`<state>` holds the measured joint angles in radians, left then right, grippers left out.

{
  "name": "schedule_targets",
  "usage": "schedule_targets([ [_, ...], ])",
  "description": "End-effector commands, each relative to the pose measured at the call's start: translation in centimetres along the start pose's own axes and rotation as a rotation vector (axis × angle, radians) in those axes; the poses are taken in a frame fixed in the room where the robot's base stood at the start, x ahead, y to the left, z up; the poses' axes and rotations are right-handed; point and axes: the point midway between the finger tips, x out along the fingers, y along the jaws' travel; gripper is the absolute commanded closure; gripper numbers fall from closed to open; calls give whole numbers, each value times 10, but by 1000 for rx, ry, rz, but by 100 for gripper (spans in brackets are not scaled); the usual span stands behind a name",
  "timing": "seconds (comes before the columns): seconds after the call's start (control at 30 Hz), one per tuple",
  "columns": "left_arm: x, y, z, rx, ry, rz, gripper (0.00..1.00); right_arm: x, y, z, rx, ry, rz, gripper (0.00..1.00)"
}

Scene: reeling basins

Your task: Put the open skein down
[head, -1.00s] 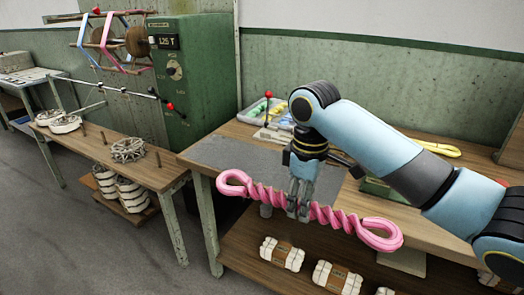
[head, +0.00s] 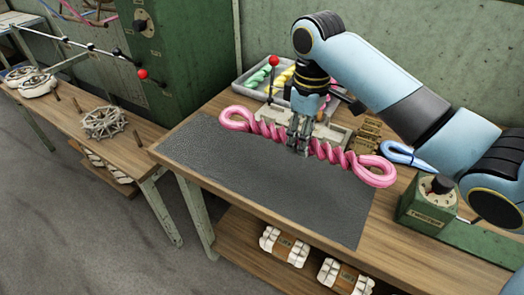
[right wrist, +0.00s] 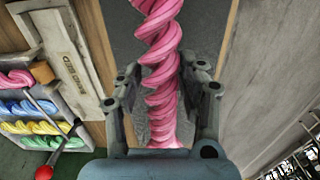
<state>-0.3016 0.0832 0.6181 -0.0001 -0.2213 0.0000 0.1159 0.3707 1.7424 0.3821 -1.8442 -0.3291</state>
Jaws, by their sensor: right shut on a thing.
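The pink twisted skein (head: 333,153) has an open loop at each end. My right gripper (head: 298,144) is shut on its middle from above. In the right wrist view the skein (right wrist: 161,75) runs between both fingers. The skein lies across the view over the back part of a dark grey mat (head: 240,170) on the table. I cannot tell whether it touches the mat or hangs just above it. My left gripper is not in view.
Behind the skein stand a tray (head: 244,86) of coloured skeins and a red-knobbed lever (head: 272,75). A blue skein (head: 405,155) and a green twister box (head: 425,205) are at the right. The front of the mat is clear.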

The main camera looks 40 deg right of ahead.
Motion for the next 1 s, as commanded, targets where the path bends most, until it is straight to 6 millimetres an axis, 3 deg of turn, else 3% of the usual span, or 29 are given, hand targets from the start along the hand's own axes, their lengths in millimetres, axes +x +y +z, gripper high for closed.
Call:
schedule_targets([
  [0.2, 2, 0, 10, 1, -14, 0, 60, 32, -8, -57, -1, 1, -7, 99],
  [0.4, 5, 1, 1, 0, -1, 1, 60, 54, -8, -90, 0, 0, -3, 99],
  [0.57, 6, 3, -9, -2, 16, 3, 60, 63, -9, -97, -1, -2, -2, 99],
  [0.8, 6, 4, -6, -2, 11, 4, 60, 96, -9, -97, -2, -2, -1, 99],
  [1.0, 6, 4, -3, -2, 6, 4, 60, 98, -9, -97, -2, 1, 0, 99],
])
